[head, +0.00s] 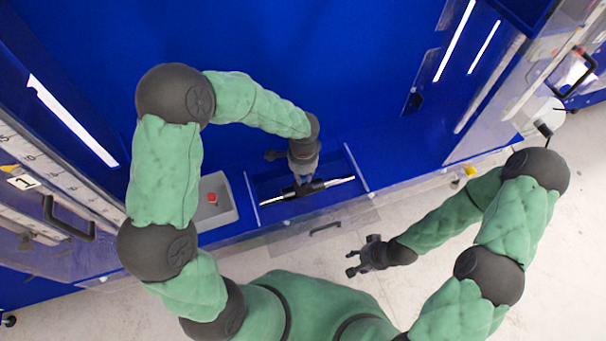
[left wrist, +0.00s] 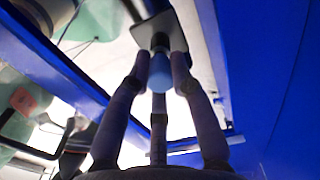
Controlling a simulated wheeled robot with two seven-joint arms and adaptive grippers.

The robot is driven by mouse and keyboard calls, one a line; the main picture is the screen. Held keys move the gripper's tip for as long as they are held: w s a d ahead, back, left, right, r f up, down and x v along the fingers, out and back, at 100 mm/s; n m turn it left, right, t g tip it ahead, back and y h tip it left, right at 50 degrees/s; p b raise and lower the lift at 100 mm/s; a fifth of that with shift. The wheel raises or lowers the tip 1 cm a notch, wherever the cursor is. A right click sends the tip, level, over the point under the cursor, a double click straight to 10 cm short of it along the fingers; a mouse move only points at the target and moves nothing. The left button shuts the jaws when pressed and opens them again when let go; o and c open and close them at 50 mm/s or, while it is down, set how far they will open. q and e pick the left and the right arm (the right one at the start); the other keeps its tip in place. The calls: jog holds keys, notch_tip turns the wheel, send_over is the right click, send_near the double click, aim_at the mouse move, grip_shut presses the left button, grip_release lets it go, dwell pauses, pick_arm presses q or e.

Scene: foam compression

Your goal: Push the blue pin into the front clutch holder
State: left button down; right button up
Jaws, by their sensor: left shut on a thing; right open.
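My left gripper (head: 305,185) reaches down over the blue bench inside the enclosure. In the left wrist view, its fingers (left wrist: 160,65) are closed around the blue pin (left wrist: 160,74). The pin's far end meets or lines up with a dark round part (left wrist: 160,42) in front of a grey plate (left wrist: 153,29); I cannot tell whether it is inside. This may be the front clutch holder, but I cannot be sure. In the head view the pin is hidden by the gripper. My right gripper (head: 362,257) is open and empty, outside over the floor.
A black-centred bar with silver ends (head: 340,182) lies right at the left gripper's fingers. A grey box with a red button (head: 213,200) stands to its left. A clear front panel with a dark handle (head: 325,228) edges the bench. Blue walls enclose the back.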

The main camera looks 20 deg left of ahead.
pick_arm(q)
jog(key=shift+f, duration=0.4)
jog(key=c, duration=1)
grip_release()
jog(key=shift+r, duration=0.15)
jog(key=shift+r+p, duration=2.25)
jog(key=shift+r, duration=0.65)
notch_tip(320, 180, up, 12)
